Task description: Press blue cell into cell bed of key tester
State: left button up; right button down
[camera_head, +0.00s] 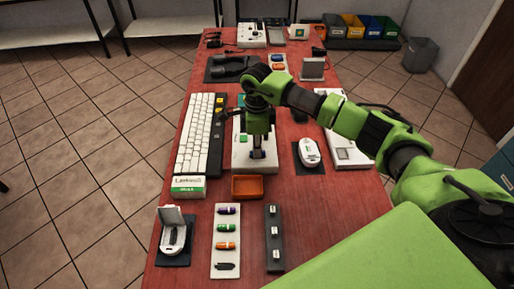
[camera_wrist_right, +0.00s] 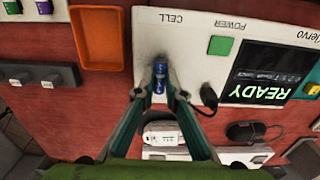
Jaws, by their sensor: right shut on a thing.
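The key tester (camera_head: 241,161) is a white panel in the middle of the red table; the right wrist view shows its white face (camera_wrist_right: 190,30) with "CELL" and "POWER" labels, a green button (camera_wrist_right: 220,45) and a screen (camera_wrist_right: 268,76) reading "READY". My right gripper (camera_head: 257,154) points down over the tester's near end. In the right wrist view its fingers (camera_wrist_right: 163,92) are shut on the blue cell (camera_wrist_right: 160,75), below the "CELL" label. The cell bed is mostly hidden in dark shadow around the cell; I cannot tell whether the cell is seated. My left gripper is not in view.
An orange tray (camera_head: 247,187) lies just in front of the tester. A keyboard (camera_head: 195,135) is to its left and a white mouse (camera_head: 309,152) to its right. A strip of coloured cells (camera_head: 226,258) and an open-lidded mouse (camera_head: 173,238) are near the front.

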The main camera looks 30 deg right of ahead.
jog(key=shift+f+b, duration=0.45)
dwell(0.5)
jog(key=c, duration=2.4)
grip_release()
jog(key=shift+r, duration=0.15)
jog(key=shift+r+p, duration=1)
jog(key=shift+r, duration=0.65)
jog(key=o, duration=0.6)
